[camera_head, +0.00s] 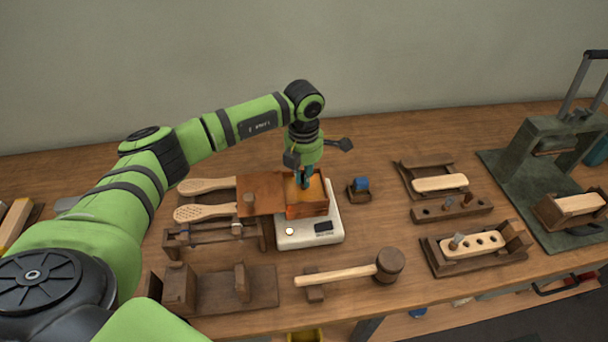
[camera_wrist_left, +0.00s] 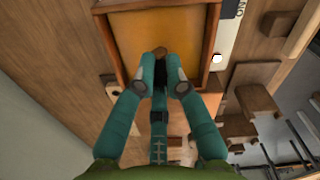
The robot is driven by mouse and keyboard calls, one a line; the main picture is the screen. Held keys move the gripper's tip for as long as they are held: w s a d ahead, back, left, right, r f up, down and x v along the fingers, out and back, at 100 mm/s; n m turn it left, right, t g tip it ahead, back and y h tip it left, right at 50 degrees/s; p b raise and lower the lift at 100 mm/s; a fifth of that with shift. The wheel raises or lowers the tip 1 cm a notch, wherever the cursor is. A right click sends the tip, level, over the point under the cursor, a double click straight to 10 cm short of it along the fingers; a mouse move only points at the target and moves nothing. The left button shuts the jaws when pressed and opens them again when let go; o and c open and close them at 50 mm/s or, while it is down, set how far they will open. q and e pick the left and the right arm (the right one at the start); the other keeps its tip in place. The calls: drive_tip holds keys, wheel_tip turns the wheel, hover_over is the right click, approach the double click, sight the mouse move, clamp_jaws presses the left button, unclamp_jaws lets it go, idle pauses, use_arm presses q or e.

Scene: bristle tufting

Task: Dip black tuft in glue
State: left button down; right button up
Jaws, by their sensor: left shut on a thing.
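My left gripper (camera_head: 303,180) points down into the glue tray (camera_head: 308,211), a wooden-walled tray with an amber floor on a white device. In the left wrist view the teal fingers (camera_wrist_left: 161,68) are closed together over the amber glue surface (camera_wrist_left: 130,30). A small brown tip (camera_wrist_left: 160,51) shows just past the fingertips, and a dark part sits between them. This looks like the held black tuft, mostly hidden by the fingers. I cannot tell whether it touches the glue. My right gripper is not in view.
The white device (camera_head: 329,237) has a dial and a display. Two brush bodies (camera_head: 205,186) lie left of the tray. A mallet (camera_head: 350,272) lies in front. A small holder with a blue piece (camera_head: 361,184) and wooden fixtures (camera_head: 452,209) stand to the right.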

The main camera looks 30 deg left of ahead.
use_arm(q)
drive_tip(key=shift+r+p, duration=2.05)
drive_tip(key=shift+r, duration=1.5)
